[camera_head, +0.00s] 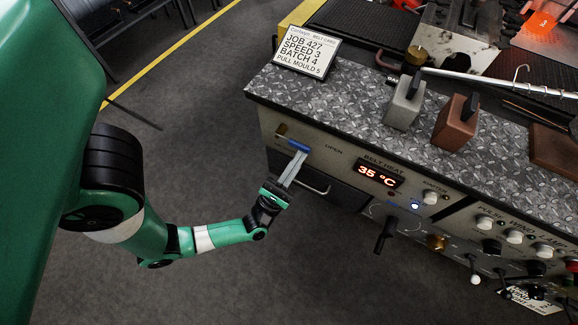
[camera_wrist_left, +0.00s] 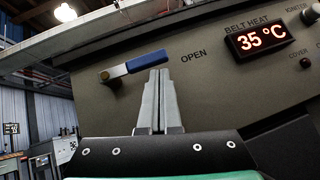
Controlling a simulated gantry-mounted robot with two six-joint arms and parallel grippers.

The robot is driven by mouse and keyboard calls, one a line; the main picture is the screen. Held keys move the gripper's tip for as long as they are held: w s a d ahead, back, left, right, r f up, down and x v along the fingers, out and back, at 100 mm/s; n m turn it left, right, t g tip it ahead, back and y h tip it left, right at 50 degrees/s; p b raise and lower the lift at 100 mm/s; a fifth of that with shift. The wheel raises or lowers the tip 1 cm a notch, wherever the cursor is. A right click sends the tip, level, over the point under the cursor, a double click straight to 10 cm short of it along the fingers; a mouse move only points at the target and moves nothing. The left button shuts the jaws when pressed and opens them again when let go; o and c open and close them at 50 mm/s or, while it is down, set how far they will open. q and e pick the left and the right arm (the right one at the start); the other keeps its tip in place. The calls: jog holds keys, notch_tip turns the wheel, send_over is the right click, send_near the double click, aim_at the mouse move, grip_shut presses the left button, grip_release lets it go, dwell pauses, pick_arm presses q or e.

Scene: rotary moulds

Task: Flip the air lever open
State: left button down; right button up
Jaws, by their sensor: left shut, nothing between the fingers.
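The air lever has a blue handle (camera_wrist_left: 147,62) on a brass pivot (camera_wrist_left: 105,76). In the left wrist view the handle extends to the right from the pivot, tilted slightly up, with its end near the printed word OPEN. In the head view the blue handle (camera_head: 298,145) shows at the left end of the control panel. My left gripper (camera_head: 292,168) is shut and empty, its fingertips at the handle. In the left wrist view my left gripper (camera_wrist_left: 159,75) has its tips just below the handle; I cannot tell whether they touch. My right gripper is not in view.
The panel carries a BELT HEAT display (camera_head: 378,174) reading 35 °C, with knobs and a black crank handle (camera_head: 384,236) to the right. A bar handle (camera_head: 312,187) is below the lever. A job card (camera_head: 307,53) and two moulds stand on the metal top.

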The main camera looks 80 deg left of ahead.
pick_arm(q)
jog(key=s+d+f+b, duration=0.1)
jog(key=s+d+f, duration=0.1)
jog(key=f, duration=0.3)
jog(key=s+d+f+b, duration=0.1)
jog(key=s+d+f, duration=0.1)
jog(key=f, duration=0.3)
jog(key=shift+d+f, duration=0.4)
jog(key=shift+d, duration=0.5)
jog(key=shift+s, duration=0.1)
